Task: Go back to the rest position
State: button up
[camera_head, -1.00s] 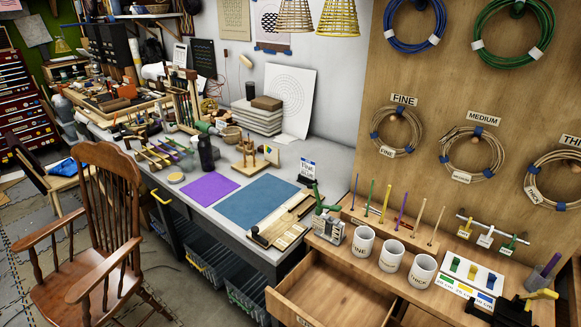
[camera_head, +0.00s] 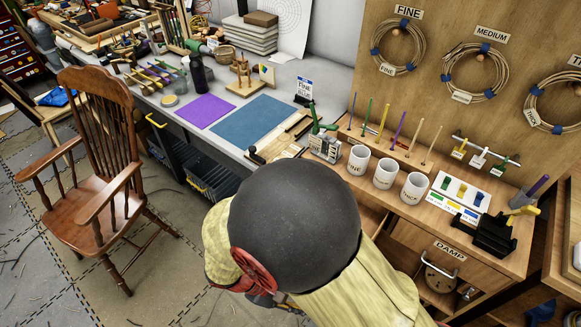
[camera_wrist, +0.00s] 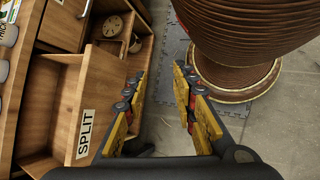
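My gripper (camera_wrist: 158,95) shows in the wrist view with its two yellow-padded fingers apart and nothing between them. It points down past the bench front toward the floor. In the head view my arm covers the lower middle, and the gripper's fingers are hidden behind it. The cane coils hang on the wooden board: the fine coil (camera_head: 424,47), the medium coil (camera_head: 503,72) and the thick coil (camera_head: 534,88). They hang apart from my gripper.
An open drawer marked SPLIT (camera_wrist: 65,100) juts out left of my gripper in the wrist view. A large brown ribbed round object (camera_wrist: 245,60) stands on the floor at right. White mugs (camera_head: 384,174) stand on the bench.

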jog(key=d+r+m+t+y, duration=0.3)
jog(key=d+r, duration=0.5)
jog(key=r, duration=0.7)
jog(key=w+d+r+m+t+y, duration=0.1)
jog(key=d+r+m+y, duration=0.4)
jog(key=r, duration=1)
jog(key=d+m+t, duration=0.1)
jog(key=d+m, duration=0.1)
jog(key=m, duration=0.1)
jog(key=shift+w+d+m+t, duration=0.3)
jog(key=shift+d+t, duration=0.1)
